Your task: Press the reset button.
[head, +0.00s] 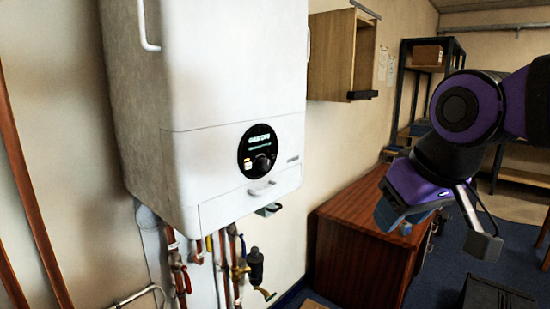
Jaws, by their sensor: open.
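A white wall boiler (215,80) fills the left middle of the head view. A round black control panel (247,157) on its lower front has a lit display with green text, a round knob (261,163) and a small orange-yellow mark above the knob. I cannot tell which part is the reset button, as any label is too small to read. My gripper (443,234) is at the right, open and empty, its fingers pointing downward. It is well right of the boiler and apart from the panel.
Copper pipes and valves (236,262) hang under the boiler. A brown wooden cabinet (358,235) stands behind my gripper, and an open wooden wall box (332,55) is right of the boiler. A dark shelf rack (404,85) is at the back. The space before the panel looks clear.

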